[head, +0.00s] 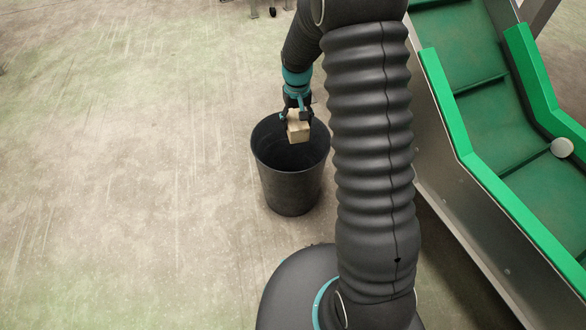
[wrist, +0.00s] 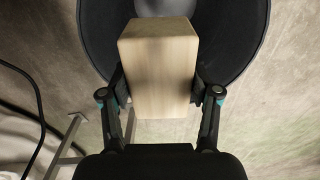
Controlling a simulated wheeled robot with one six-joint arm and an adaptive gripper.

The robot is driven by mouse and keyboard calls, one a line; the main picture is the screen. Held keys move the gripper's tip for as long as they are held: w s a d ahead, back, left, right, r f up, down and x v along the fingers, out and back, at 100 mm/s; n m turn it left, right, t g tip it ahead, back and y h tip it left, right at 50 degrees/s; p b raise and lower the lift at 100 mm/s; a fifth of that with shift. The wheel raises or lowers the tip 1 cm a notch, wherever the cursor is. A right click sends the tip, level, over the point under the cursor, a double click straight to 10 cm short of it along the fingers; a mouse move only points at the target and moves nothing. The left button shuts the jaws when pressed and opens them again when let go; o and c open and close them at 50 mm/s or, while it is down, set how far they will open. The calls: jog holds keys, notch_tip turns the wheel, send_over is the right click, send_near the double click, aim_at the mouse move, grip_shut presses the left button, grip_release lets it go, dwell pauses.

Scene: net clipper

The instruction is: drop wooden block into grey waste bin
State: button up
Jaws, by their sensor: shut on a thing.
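The wooden block (head: 298,131) is pale and box-shaped. My gripper (head: 297,115) is shut on it and holds it over the open mouth of the grey waste bin (head: 290,188) in the head view. In the wrist view the block (wrist: 158,68) sits between the two fingers of my gripper (wrist: 158,95), one on each side. The dark bin (wrist: 232,50) shows behind and beneath the block there. The bin stands upright on the floor, and its bottom is hidden. How high the block is above the rim is hard to tell.
A green conveyor (head: 490,95) with raised green side walls runs along the right, with a pale round thing (head: 562,148) on it. Dark cables (wrist: 35,105) and a metal leg (wrist: 65,145) show at the left in the wrist view. The concrete floor (head: 130,180) left of the bin is clear.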

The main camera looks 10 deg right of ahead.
jog(key=o, duration=1.3)
jog(key=shift+o, duration=0.2)
jog(key=shift+r, duration=0.1)
notch_tip(320, 180, up, 12)
jog(key=shift+f, duration=0.2)
